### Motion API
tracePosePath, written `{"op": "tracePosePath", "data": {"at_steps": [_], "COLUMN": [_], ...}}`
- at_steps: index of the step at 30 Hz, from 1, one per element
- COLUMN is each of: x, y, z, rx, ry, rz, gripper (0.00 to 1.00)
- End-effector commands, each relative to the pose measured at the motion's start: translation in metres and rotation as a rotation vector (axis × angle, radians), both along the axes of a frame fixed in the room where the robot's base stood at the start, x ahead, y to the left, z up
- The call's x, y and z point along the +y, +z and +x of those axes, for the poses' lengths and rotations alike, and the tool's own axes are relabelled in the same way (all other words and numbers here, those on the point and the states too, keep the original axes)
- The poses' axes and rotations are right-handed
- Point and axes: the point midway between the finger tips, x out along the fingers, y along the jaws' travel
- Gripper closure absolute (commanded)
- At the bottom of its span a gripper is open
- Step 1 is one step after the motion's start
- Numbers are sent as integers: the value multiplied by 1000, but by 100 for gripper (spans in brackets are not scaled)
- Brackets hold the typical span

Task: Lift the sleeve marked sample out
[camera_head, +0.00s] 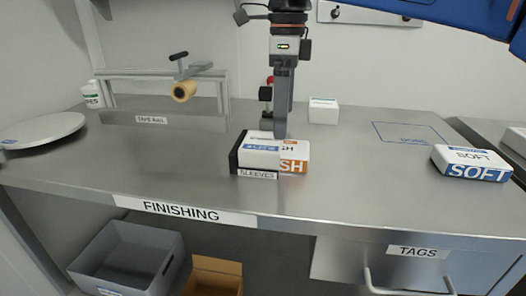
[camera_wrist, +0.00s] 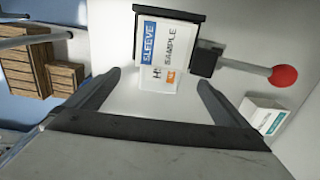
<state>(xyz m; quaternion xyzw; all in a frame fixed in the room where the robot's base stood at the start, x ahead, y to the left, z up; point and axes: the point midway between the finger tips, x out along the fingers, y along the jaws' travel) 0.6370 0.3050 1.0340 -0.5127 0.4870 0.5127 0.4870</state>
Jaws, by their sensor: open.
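The sleeve marked SAMPLE (camera_wrist: 165,42) is white with a blue SLEEVE band, and stands in a black holder (camera_wrist: 140,10) in the wrist view. The sample sleeve cannot be told apart surely there. My gripper (camera_head: 281,135) points down at the holder. In the wrist view my gripper (camera_wrist: 158,79) has its fingers apart, with the sleeve beyond the tips and nothing held. Contact cannot be told.
A red-knobbed lever (camera_wrist: 284,75) stands beside the holder. A white box (camera_head: 323,111) is behind it, a SOFT pack (camera_head: 471,162) at right. The tape rail (camera_head: 165,121) and a round plate (camera_head: 42,130) are at left.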

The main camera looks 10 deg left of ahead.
Motion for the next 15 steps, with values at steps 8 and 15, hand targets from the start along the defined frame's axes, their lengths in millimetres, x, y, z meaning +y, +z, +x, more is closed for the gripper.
{"op": "tracePosePath", "data": {"at_steps": [8,15], "x": [0,4], "y": [-19,-49], "z": [0,2], "rx": [1,2], "ry": [0,0], "rz": [-1,-2], "gripper": [0,0]}}
